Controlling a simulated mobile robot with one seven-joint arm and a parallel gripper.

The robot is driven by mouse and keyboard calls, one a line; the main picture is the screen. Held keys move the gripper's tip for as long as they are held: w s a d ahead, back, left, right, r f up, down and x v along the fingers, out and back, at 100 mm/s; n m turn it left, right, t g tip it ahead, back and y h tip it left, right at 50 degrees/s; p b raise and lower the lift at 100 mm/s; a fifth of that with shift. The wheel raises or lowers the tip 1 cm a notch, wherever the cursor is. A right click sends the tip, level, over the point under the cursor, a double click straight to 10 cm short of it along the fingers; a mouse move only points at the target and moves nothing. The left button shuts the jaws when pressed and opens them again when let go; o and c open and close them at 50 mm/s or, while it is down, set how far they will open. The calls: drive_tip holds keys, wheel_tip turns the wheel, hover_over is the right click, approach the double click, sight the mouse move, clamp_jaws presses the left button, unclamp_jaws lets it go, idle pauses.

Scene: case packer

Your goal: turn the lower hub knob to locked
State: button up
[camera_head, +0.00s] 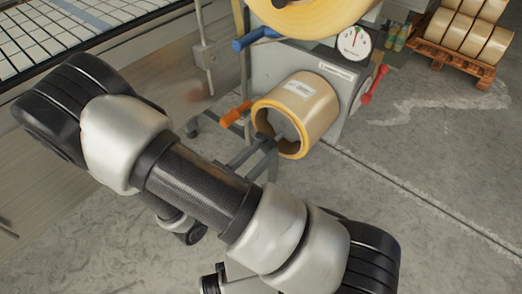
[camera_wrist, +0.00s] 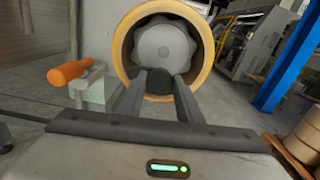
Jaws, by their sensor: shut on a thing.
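The lower tape roll (camera_head: 318,100) sits on its hub on the grey machine. In the wrist view the roll (camera_wrist: 207,50) rings a grey lobed disc, the hub (camera_wrist: 163,45). A dark round piece, which I take to be the hub knob (camera_wrist: 160,82), stands out at the hub's lower front. My gripper (camera_wrist: 161,78) is shut on it, one finger on each side. In the head view my gripper (camera_head: 266,143) reaches the roll's open front end. The knob is hidden there, and I cannot read any locked mark.
An orange handle (camera_head: 236,113) sticks out left of the roll; it also shows in the wrist view (camera_wrist: 70,72). A blue handle (camera_head: 255,38), a dial (camera_head: 354,42) and a red lever (camera_head: 374,85) are nearby. A pallet of rolls (camera_head: 455,62) stands back right. Floor is clear at right.

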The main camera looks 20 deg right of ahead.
drive_tip(key=n+p, duration=0.3)
drive_tip(key=n, duration=0.1)
drive_tip(key=shift+r, duration=0.15)
drive_tip(key=n+p, duration=0.2)
drive_tip(key=n, duration=0.2)
drive_tip(key=shift+w+a+n+p, duration=0.1)
drive_tip(key=shift+n+p, duration=0.2)
drive_tip(key=n+p, duration=0.1)
drive_tip(key=n, duration=0.3)
drive_tip(key=shift+f+p, duration=0.2)
drive_tip(key=shift+p, duration=0.2)
drive_tip(key=shift+f+n+p, duration=0.2)
drive_tip(key=shift+n+p, duration=0.35)
drive_tip(key=shift+n, duration=1.75)
drive_tip(key=o, duration=1)
drive_tip(key=v, duration=1.7)
drive_tip(key=shift+a+r+b, duration=0.1)
drive_tip(key=shift+a+b, duration=0.1)
drive_tip(key=shift+b, duration=0.15)
